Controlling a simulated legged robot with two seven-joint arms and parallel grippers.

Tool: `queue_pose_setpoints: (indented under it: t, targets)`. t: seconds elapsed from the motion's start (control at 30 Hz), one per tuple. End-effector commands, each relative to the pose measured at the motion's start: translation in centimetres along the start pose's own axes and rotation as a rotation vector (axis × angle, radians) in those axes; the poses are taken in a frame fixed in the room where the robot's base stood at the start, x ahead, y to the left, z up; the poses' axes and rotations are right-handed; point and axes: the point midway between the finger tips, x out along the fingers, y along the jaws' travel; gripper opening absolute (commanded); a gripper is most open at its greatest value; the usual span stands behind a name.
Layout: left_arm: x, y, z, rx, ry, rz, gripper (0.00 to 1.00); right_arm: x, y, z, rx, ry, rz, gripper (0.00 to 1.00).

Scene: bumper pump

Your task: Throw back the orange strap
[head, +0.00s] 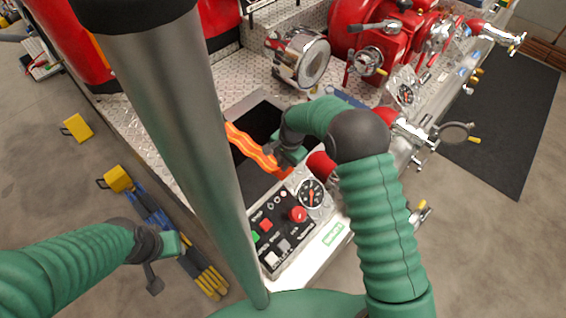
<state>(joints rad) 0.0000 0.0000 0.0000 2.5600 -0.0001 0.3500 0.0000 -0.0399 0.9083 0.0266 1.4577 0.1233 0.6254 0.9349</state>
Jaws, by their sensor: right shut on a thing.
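The orange strap (247,145) runs as a wavy band across a dark rectangular opening (262,120) in the bumper deck. Its lower right end reaches my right gripper (284,157). My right gripper is shut on the strap, above the edge of the opening. My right forearm hides part of the area behind it. My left gripper (160,272) hangs at the lower left, off the bumper and away from the strap. Its fingers show only partly, so I cannot tell its opening.
A control panel (283,230) with buttons and a gauge (311,193) sits just in front of the opening. A red pump (385,45) with chrome valves stands behind to the right. Yellow-and-blue gear (150,212) lies on the floor at left. A black mat (510,120) lies at right.

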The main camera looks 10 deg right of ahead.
Motion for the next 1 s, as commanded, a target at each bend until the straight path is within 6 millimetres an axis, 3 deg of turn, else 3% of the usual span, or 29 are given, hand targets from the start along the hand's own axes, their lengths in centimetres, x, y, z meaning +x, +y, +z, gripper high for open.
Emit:
queue_pose_setpoints:
  t: [0.77, 1.0]
  targets:
    - [0.0, 0.0, 0.0, 0.000, 0.000, 0.000, 0.36, -0.2, -0.3, -0.3, 0.000, 0.009, -0.008, 0.00]
    - [-1.2, 0.0, -0.3, 0.000, 0.000, 0.000, 0.36, -2.0, -1.0, -0.4, -0.001, 0.010, -0.010, 0.00]
